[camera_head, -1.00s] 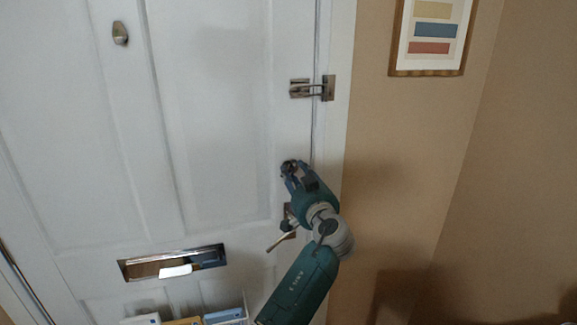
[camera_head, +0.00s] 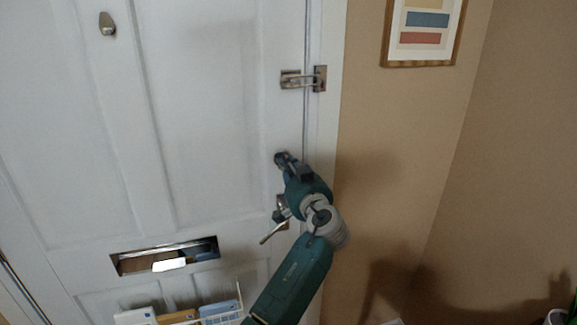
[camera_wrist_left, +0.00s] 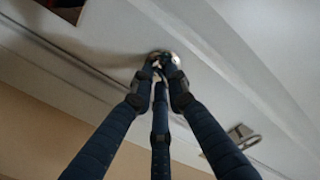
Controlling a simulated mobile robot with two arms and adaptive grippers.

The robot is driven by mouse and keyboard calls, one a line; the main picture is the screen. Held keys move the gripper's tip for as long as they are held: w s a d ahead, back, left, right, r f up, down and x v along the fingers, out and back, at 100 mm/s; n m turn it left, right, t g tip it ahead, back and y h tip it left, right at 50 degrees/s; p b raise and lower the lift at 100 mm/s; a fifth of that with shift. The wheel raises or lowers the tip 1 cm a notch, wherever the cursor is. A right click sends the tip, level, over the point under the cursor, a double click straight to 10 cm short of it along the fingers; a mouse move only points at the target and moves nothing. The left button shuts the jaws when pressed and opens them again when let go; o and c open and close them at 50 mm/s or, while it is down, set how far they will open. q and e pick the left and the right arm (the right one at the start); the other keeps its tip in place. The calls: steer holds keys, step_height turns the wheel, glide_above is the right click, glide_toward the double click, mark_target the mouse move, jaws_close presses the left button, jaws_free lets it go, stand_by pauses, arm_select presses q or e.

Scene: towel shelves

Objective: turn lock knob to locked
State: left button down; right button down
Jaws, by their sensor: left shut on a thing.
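The lock knob (camera_wrist_left: 171,58) is a small round metal piece on the white door (camera_head: 205,120), near its right edge. It sits above the lever handle (camera_head: 274,231) and below the metal door guard (camera_head: 303,79). My left gripper (camera_head: 283,160) reaches up to it from below right. In the left wrist view, the three dark blue fingers of my left gripper (camera_wrist_left: 160,70) close together around the knob. The fingers hide most of the knob, so its turn angle cannot be read. My right gripper is not in view.
A mail slot (camera_head: 166,256) with a white paper in it is low on the door. Below it is a rack with mail (camera_head: 180,314). A framed picture (camera_head: 424,32) hangs on the beige wall at right. The wall beside my arm is clear.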

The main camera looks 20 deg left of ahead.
arm_select(q)
steer(key=shift+s+a+f+m+p, duration=0.1)
steer(key=shift+m+p, duration=0.5)
steer(key=shift+m, duration=2.7)
steer(key=shift+s+a+f+m+p, duration=0.1)
steer(key=shift+m+p, duration=0.5)
steer(key=shift+m, duration=2.7)
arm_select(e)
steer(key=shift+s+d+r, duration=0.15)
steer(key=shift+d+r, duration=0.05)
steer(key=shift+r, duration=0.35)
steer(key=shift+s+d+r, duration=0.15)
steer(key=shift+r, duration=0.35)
arm_select(q)
steer(key=c, duration=1.7)
jaws_free()
steer(key=v, duration=1.1)
steer(key=shift+s+d, duration=0.2)
steer(key=shift+s, duration=0.15)
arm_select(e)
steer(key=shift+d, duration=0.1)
